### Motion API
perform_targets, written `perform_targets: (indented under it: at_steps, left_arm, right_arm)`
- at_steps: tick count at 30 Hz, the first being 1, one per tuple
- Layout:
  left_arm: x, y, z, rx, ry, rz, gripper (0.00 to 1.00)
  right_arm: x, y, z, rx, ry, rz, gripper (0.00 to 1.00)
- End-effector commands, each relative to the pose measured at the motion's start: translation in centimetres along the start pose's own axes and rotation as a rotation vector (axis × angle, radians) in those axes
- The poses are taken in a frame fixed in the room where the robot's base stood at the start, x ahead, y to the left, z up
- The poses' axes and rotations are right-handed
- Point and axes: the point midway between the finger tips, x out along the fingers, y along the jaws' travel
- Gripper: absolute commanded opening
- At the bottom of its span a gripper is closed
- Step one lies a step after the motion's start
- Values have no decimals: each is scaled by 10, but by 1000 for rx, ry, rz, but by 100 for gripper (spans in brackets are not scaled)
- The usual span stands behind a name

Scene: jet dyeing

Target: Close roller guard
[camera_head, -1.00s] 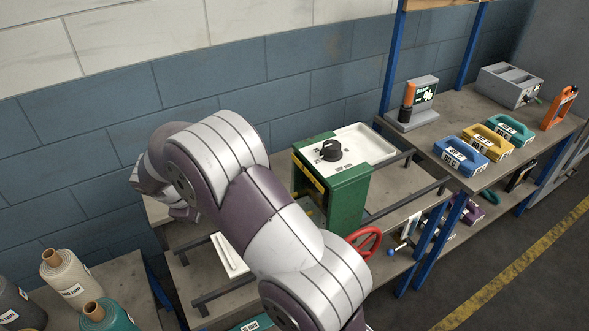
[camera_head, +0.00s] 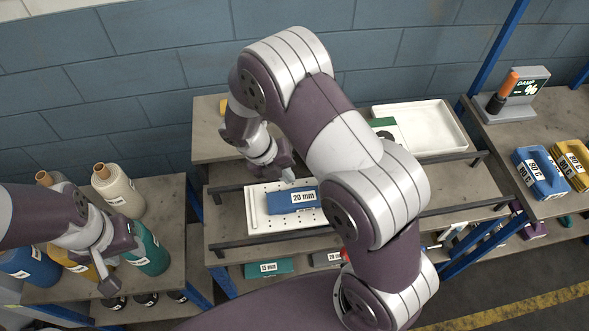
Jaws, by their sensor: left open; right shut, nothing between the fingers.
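The green machine is almost wholly hidden behind my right arm; only a small green and white part of its top (camera_head: 386,125) shows. I cannot make out a roller guard or its position. My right gripper (camera_head: 286,172) is shut and empty, just above and behind a blue block labelled 20 mm (camera_head: 291,201). The block lies on a white perforated tray (camera_head: 262,221). I cannot tell whether the gripper touches it. My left gripper (camera_head: 118,270) is open and empty at the lower left, in front of the bottles.
A side table (camera_head: 180,210) at left holds a cream bottle (camera_head: 118,192), a green bottle (camera_head: 150,255) and others. A white tray (camera_head: 440,128) lies behind my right arm. Dark rails (camera_head: 470,157) cross the bench. Blue (camera_head: 538,172) and yellow blocks stand at right.

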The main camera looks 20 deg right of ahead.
Motion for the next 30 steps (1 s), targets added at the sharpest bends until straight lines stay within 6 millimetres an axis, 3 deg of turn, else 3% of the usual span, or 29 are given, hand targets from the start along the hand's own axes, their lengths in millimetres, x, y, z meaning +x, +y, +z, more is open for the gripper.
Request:
perform_targets:
  at_steps: [10, 13, 18, 30]
  left_arm:
    - [-14, 0, -2, 1, 1, 0, 43]
    - [-24, 0, -3, 0, 1, 0, 43]
    - [-28, 0, -4, 0, 1, 0, 43]
    - [-28, 0, -4, 0, 0, 0, 43]
  right_arm:
    - [73, -2, -1, 3, 4, -1, 0]
    - [74, -21, 0, 6, 2, 0, 0]
    - [80, -36, 0, 5, 0, 1, 0]
    - [84, -39, 0, 4, 0, -1, 0]
